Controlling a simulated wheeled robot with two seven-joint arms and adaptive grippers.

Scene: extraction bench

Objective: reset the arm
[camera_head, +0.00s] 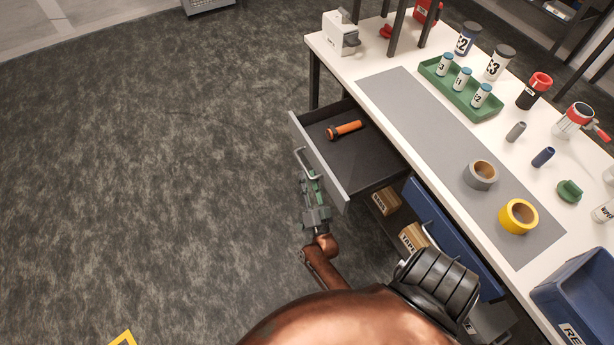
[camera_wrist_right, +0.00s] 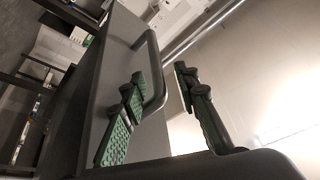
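My right arm (camera_head: 324,262), copper-brown, reaches from the bottom of the head view toward the open drawer's front. My right gripper (camera_head: 312,190), with green finger pads, is beside the drawer's grey bar handle (camera_head: 305,163). In the right wrist view the two fingers of the right gripper (camera_wrist_right: 160,80) stand apart. The handle (camera_wrist_right: 154,65) shows close to the left finger and partly between the fingers; contact cannot be told. The drawer (camera_head: 368,162) is pulled out, with an orange and black flashlight (camera_head: 344,130) lying in it. My left gripper is not in view.
The white bench (camera_head: 336,68) carries a grey mat (camera_head: 420,120), tape rolls (camera_head: 518,215), a green tray (camera_head: 433,72) with vials, and several jars. A blue bin (camera_head: 580,285) is at the right. Boxes (camera_head: 386,200) sit below the drawer. The floor at left is clear.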

